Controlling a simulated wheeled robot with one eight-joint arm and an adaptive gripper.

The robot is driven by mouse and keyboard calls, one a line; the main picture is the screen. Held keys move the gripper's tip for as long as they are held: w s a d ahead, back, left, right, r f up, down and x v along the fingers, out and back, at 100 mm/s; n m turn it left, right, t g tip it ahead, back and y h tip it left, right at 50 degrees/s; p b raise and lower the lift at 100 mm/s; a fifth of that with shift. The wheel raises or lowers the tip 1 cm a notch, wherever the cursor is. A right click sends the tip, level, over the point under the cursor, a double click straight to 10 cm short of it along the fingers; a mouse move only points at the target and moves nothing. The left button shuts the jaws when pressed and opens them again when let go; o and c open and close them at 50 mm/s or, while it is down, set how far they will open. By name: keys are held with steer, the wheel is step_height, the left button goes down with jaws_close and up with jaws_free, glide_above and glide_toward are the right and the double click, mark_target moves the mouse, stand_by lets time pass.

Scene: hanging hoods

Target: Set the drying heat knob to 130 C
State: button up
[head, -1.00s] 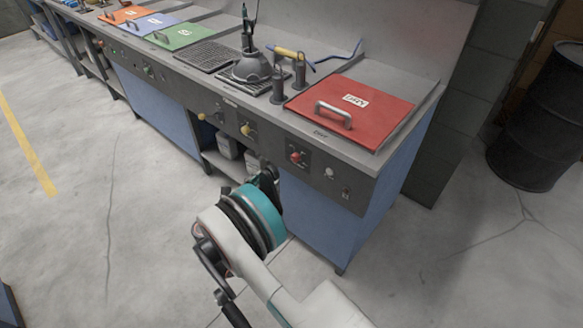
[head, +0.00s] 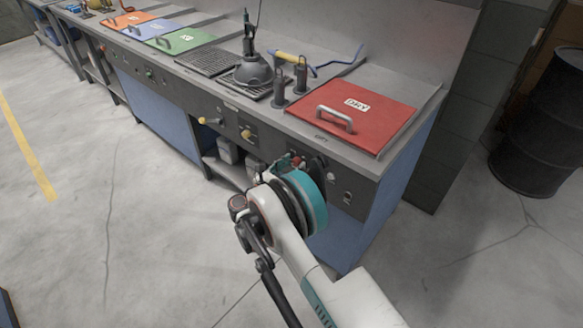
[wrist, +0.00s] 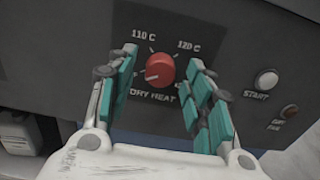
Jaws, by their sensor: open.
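The red drying heat knob (wrist: 159,68) sits on the dark panel in the wrist view, above the words DRY HEAT. A pale mark on it points to the lower left. The labels 110 C (wrist: 144,37) and 120 C (wrist: 188,46) show above it. Labels at its left and right are mostly covered by my fingers, so 130 C cannot be read. My gripper (wrist: 162,60) is open, with one teal-padded finger on each side of the knob and visible gaps between. In the head view my wrist hides most of the knob area.
A pale START button (wrist: 265,79) and a small reddish button (wrist: 289,112) are right of the knob. The red DRY lid (head: 362,112) lies on the bench above. A black barrel (head: 545,125) stands at the right.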

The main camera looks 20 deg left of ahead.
steer(key=c, duration=1.1)
